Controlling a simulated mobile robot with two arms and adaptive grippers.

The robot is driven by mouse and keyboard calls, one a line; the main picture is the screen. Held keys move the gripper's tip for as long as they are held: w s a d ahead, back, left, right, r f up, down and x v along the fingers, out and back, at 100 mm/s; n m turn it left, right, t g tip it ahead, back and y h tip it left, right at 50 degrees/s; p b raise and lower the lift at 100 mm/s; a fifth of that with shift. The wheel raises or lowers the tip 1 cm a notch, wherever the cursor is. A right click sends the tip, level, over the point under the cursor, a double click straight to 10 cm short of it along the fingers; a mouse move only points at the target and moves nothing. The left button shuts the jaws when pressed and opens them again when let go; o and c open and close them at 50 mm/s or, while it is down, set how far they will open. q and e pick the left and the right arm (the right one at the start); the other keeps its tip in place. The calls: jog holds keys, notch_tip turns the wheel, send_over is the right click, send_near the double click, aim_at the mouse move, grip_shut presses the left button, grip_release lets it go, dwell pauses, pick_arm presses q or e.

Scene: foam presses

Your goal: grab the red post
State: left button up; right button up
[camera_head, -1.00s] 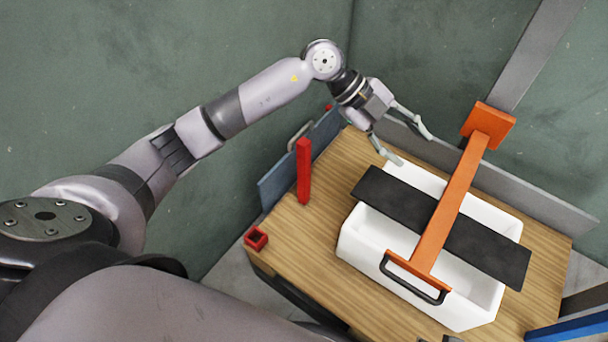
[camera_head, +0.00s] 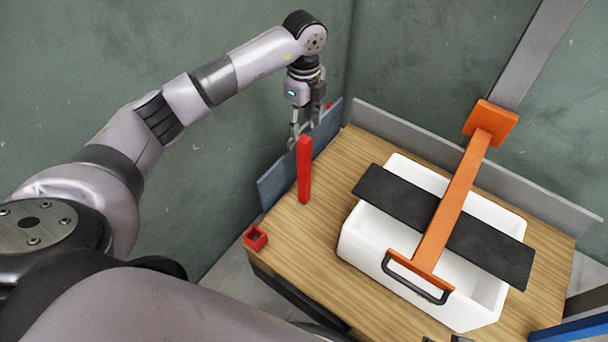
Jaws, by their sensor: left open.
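The red post (camera_head: 304,172) stands upright near the left edge of the wooden table (camera_head: 315,240). My left gripper (camera_head: 300,143) points down with its fingers behind the top of the post. It is open, and its fingertips are partly hidden by the post. I cannot tell whether the fingers touch it. My right gripper is not in view.
A small red square socket (camera_head: 256,238) sits at the table's left corner. Blue-grey (camera_head: 272,193) and grey (camera_head: 480,169) panels edge the table.

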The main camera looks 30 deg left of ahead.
aim_at(304, 139)
pick_arm(q)
notch_tip(304, 139, down, 7)
jog(key=shift+r+b, duration=0.1)
jog(key=shift+b, duration=0.6)
jog(key=shift+f, duration=0.6)
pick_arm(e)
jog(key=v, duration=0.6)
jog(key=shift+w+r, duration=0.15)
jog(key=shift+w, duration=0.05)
pick_arm(q)
jog(key=shift+c, duration=0.3)
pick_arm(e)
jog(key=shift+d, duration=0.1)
pick_arm(q)
grip_shut()
jog(key=shift+r, duration=0.1)
